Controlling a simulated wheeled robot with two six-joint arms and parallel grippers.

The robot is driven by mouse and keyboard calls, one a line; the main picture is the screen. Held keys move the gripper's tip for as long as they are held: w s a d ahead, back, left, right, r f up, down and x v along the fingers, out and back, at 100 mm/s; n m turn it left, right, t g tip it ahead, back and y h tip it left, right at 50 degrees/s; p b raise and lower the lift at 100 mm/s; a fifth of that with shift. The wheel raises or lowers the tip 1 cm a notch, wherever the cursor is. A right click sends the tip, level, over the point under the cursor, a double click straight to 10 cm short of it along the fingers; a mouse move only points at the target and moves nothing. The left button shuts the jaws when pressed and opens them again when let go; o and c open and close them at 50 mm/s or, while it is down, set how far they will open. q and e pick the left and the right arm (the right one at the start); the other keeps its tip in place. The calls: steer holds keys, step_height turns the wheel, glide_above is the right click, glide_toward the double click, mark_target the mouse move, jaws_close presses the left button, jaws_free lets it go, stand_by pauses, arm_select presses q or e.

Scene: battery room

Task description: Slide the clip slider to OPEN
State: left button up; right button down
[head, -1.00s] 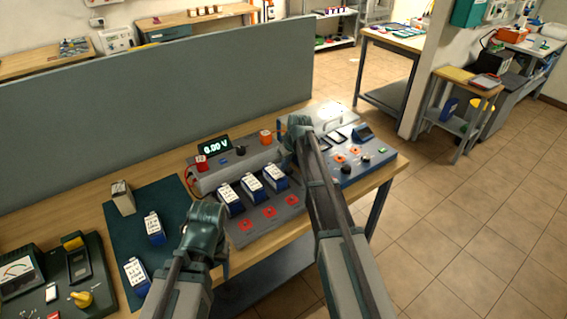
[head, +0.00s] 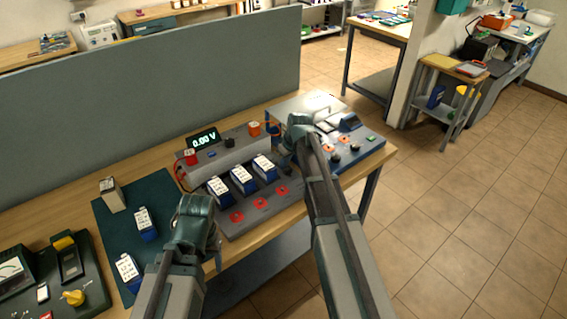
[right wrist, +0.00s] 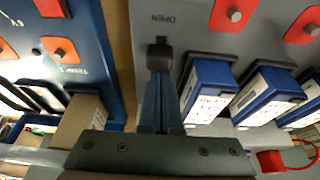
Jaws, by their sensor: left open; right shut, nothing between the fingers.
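In the right wrist view a small black block (right wrist: 159,47), seemingly the clip slider, is on the grey panel just below the printed word OPEN. My right gripper (right wrist: 160,80) is shut and empty, its fingers pointing at this block. The tips meet or overlap it in the picture; I cannot tell whether they touch. In the head view my right gripper (head: 299,130) is at the right end of the grey fixture (head: 255,213), and my arm hides the slider. My left gripper (head: 196,222) is open, left of the fixture's front; its fingertips are not clear.
Blue modules (head: 242,180) stand in a row on the fixture, with red pads in front. A meter reading 0.00 V (head: 202,139) is behind them. A blue panel (head: 358,148) stands close right. A green mat (head: 121,225) with loose modules is at left.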

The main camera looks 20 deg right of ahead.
steer(key=shift+w+a, duration=0.15)
steer(key=shift+w, duration=0.35)
steer(key=w, duration=0.1)
steer(key=w+a, duration=0.1)
steer(key=shift+w, duration=0.35)
steer(key=p+v, duration=0.9)
steer(key=v, duration=0.1)
steer(key=shift+p, duration=0.3)
steer(key=s+a+g+h, duration=0.1)
steer(key=s+a, duration=0.5)
steer(key=s, duration=0.4)
steer(key=s+a+f+g+b, duration=0.1)
steer(key=s+a, duration=0.5)
steer(key=s, duration=0.4)
steer(key=s+a+f+g+h, duration=0.1)
steer(key=s+a+g, duration=0.1)
steer(key=s+a, duration=0.4)
steer(key=s, duration=0.4)
steer(key=shift+a+f+h, duration=0.25)
steer(key=shift+a+h, duration=0.05)
steer(key=shift+a, duration=0.05)
